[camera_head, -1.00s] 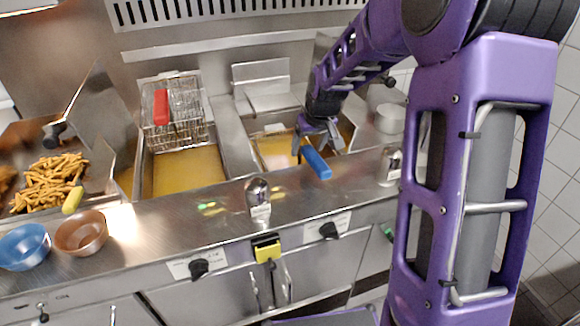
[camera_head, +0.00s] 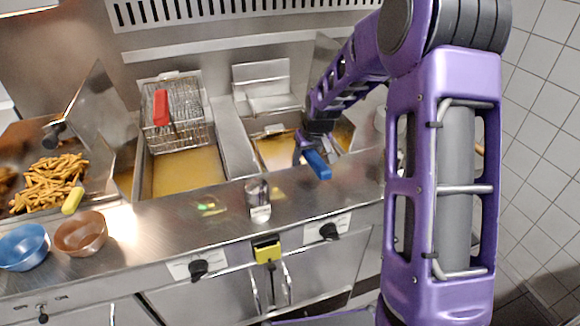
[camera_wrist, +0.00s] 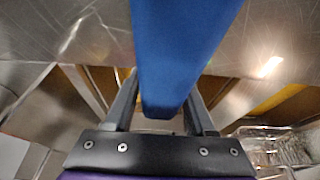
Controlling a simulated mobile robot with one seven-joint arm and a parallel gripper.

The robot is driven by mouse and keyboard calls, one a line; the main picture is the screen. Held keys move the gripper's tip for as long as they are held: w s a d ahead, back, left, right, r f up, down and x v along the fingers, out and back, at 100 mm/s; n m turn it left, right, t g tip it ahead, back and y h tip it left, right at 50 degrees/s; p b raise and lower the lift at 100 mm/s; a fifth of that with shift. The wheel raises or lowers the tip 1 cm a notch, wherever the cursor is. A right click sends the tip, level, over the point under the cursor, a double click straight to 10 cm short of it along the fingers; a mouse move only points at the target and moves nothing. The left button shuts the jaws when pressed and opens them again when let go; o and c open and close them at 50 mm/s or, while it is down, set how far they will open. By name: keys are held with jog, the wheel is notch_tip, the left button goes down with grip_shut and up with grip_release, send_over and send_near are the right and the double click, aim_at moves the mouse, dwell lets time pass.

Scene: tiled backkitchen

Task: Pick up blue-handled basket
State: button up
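The blue handle (camera_head: 317,163) of a basket sticks out over the front edge of the right-hand fryer vat. The basket itself is mostly hidden by my arm and gripper. My gripper (camera_head: 304,148) is down at the handle's inner end. In the wrist view the blue handle (camera_wrist: 182,50) fills the upper middle. My gripper's fingers (camera_wrist: 160,98) stand one on each side of the handle's near end, with small gaps near their bases. The fingers look open; their tips are partly hidden by the handle.
A red-handled wire basket (camera_head: 178,115) hangs over the left oil vat (camera_head: 185,172). Fries (camera_head: 50,183) lie in a tray at left, near a yellow handle (camera_head: 72,201). A blue bowl (camera_head: 24,246), a brown bowl (camera_head: 81,233) and a metal shaker (camera_head: 258,200) stand on the counter.

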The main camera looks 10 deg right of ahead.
grip_shut()
dwell(1.1)
